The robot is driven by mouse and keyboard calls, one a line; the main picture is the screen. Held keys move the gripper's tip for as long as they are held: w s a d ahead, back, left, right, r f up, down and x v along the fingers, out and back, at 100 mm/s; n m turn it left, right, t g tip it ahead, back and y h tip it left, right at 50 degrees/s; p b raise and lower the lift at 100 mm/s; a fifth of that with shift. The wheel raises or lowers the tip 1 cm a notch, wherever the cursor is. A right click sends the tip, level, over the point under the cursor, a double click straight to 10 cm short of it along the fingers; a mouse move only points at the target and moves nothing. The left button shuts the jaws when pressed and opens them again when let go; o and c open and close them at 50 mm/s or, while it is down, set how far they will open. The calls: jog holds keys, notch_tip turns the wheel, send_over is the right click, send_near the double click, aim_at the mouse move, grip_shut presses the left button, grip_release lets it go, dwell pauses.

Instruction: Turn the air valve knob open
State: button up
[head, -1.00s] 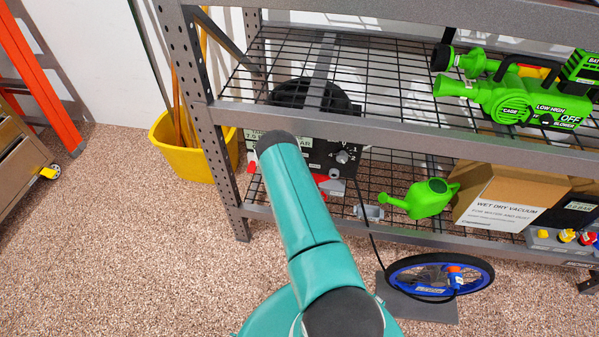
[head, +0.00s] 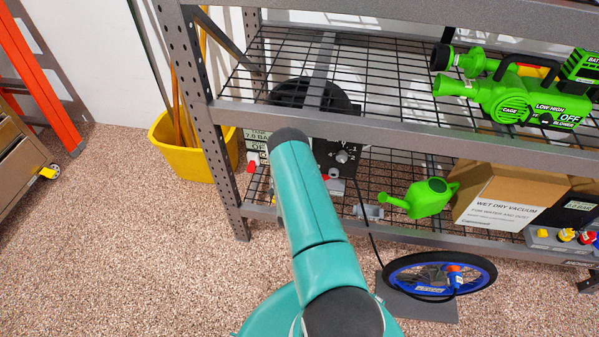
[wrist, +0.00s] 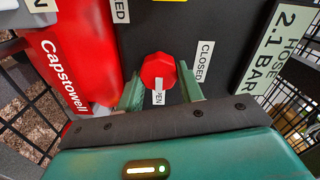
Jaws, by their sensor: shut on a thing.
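The red faceted knob (wrist: 158,71) sits on the dark panel (wrist: 215,25) in the wrist view. A white label ending in "PEN" (wrist: 159,92) shows at the knob's lower edge, and a "CLOSED" label (wrist: 204,58) is to its right. My gripper (wrist: 160,85) has its green fingers on either side of the knob, shut on it. In the head view my arm hides the gripper and this knob. The compressor panel (head: 325,158) shows partly behind my arm on the lower shelf.
A green label (wrist: 280,48) reads "HOSE 2.1 BAR". A red Capstowell body (wrist: 70,60) is at left. The steel shelf upright (head: 215,125) and front rail (head: 400,140) stand close to my arm. A green watering can (head: 425,197) and a wheel (head: 440,275) are to the right.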

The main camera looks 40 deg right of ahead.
jog(key=o, duration=1)
jog(key=shift+a, duration=0.1)
jog(key=v, duration=1.3)
jog(key=shift+s+a, duration=0.2)
jog(key=shift+a, duration=0.1)
